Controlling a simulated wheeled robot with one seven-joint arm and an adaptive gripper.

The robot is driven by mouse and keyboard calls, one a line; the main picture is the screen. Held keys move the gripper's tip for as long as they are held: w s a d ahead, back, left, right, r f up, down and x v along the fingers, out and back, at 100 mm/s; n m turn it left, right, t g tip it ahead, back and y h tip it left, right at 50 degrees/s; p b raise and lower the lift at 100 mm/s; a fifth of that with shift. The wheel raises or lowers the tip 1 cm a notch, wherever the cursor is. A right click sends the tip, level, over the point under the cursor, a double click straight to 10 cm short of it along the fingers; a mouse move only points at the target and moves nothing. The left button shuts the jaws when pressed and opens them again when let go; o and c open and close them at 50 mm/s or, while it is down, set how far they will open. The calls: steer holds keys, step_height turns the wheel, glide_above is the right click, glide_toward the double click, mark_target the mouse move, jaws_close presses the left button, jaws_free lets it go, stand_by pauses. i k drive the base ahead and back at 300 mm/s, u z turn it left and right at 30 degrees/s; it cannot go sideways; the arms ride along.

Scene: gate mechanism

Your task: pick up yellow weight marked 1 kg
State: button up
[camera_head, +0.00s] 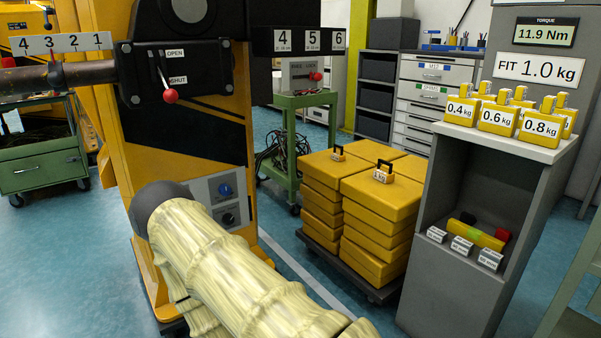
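A small yellow weight with a black handle and a white "1 kg" label (381,176) sits on top of the front right stack of yellow blocks (378,218). It stands upright near the middle of the picture, with nothing in front of it. My arm, in a cream sleeve, crosses the lower middle and ends in a dark rounded joint left of the stacks. My gripper is not in view.
A grey stand (452,290) right of the stacks carries several weights, including 0.4, 0.6 and 0.8 kg (541,127). A sign (540,68) reads "FIT 1.0 kg". The yellow gate machine (185,145) with its red-knobbed lever (170,95) stands left. A green cart (305,130) is behind.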

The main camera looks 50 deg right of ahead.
mark_target(384, 175)
steer(key=u, duration=1.05)
steer(key=k, duration=1.6)
steer(key=z, duration=1.5)
